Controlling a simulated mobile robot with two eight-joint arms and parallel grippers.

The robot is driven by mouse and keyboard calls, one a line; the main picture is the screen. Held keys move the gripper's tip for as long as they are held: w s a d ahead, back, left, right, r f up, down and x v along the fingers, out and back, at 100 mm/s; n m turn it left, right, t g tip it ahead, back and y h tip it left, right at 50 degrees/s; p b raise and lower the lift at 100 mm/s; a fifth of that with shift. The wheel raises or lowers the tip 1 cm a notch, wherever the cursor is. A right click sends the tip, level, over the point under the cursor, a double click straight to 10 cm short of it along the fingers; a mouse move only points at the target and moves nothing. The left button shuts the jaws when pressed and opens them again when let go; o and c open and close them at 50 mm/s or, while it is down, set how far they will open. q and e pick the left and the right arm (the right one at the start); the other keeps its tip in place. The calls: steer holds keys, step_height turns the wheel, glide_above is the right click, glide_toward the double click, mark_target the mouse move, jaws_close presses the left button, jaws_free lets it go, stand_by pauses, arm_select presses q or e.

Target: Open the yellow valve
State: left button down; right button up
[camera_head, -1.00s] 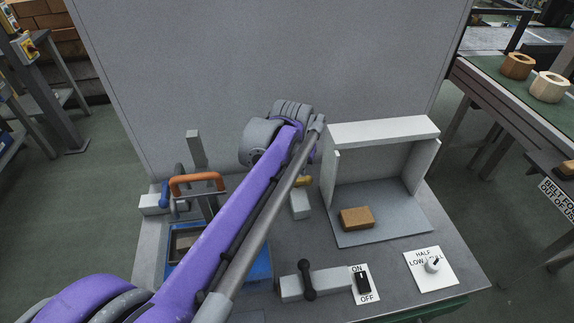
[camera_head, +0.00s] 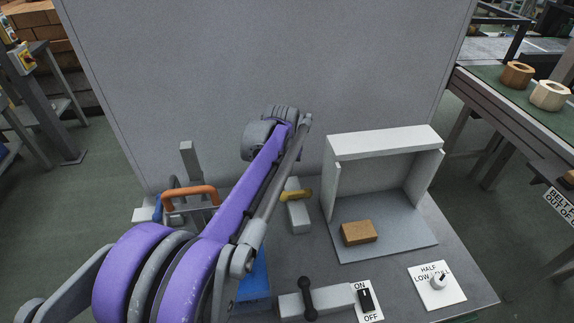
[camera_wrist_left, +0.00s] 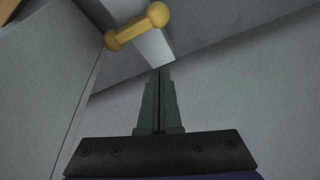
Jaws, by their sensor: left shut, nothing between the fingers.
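The yellow valve handle (camera_head: 297,195) sits on a light grey block (camera_head: 298,217) on the table, just left of the open white box. In the head view its left end is close to my arm. In the left wrist view the yellow handle (camera_wrist_left: 137,27), a short bar with rounded ends, lies at the top. My left gripper (camera_wrist_left: 158,72) is shut and empty, its tips pointing toward the block just below the handle, apart from the handle in the picture. In the head view the left gripper is hidden behind my purple arm. My right gripper is not in view.
An open white box (camera_head: 383,142) holds a brown brick (camera_head: 359,232). A dark lever (camera_head: 307,298), an ON/OFF switch (camera_head: 366,298) and a dial (camera_head: 438,281) are at the front. An orange handle (camera_head: 190,196) stands left. A grey panel (camera_head: 270,60) closes the back.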

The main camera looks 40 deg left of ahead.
mark_target(296, 195)
arm_select(q)
steer(key=x, duration=0.5)
steer(key=shift+s+d+f, duration=0.1)
steer(key=shift+s, duration=0.1)
steer(key=shift+s+d, duration=0.4)
steer(key=shift+s, duration=0.35)
steer(key=shift+s+d, duration=0.45)
steer(key=shift+s, duration=0.35)
steer(key=shift+d, duration=0.1)
